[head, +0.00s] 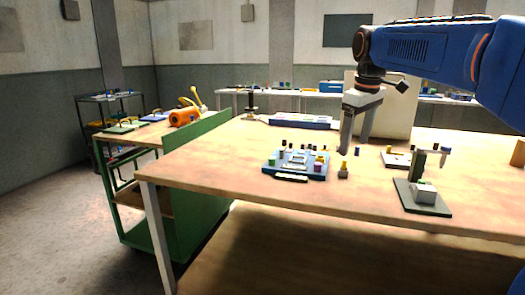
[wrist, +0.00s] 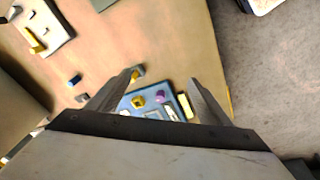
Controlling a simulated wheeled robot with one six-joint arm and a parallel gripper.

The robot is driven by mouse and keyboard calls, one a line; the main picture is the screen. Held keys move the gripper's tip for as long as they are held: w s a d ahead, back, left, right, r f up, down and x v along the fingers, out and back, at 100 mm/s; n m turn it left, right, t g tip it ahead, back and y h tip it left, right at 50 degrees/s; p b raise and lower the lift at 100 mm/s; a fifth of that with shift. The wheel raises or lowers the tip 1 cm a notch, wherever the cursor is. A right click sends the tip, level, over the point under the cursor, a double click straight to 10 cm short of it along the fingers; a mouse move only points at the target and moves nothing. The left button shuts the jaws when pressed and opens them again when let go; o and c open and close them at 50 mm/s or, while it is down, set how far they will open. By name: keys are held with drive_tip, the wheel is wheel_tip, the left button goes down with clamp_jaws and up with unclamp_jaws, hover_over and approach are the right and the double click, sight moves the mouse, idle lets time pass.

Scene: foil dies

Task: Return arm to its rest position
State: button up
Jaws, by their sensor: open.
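My gripper (head: 354,146) hangs from my blue arm, pointing down over the wooden table (head: 230,160). Its two fingers are spread apart. In the wrist view the open fingers (wrist: 165,77) show nothing held between them. Below lies a blue tray (head: 320,174) carrying several small dark, light and purple pieces. In the wrist view part of this tray (wrist: 170,109) shows between the fingers, with a yellow and a purple piece on it; the gripper body hides the rest.
A small brass piece (head: 343,171) stands right of the tray. A small stand with a dark green base (head: 408,200) and a pale block is farther right. A green cart (head: 155,232) stands left of the table. Bare tabletop lies left of the tray.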

drive_tip(key=s+d+f+m+t, duration=0.1)
drive_tip(key=s+f+m, duration=0.3)
drive_tip(key=s+f, duration=0.8)
drive_tip(key=s+d+f+m+t, duration=0.1)
drive_tip(key=s+f+m, duration=0.2)
drive_tip(key=s+f, duration=1)
drive_tip(key=s, duration=0.7)
drive_tip(key=shift+d+f+m+t, duration=0.25)
drive_tip(key=shift+d+m+t, duration=0.05)
drive_tip(key=shift+d+m, duration=0.1)
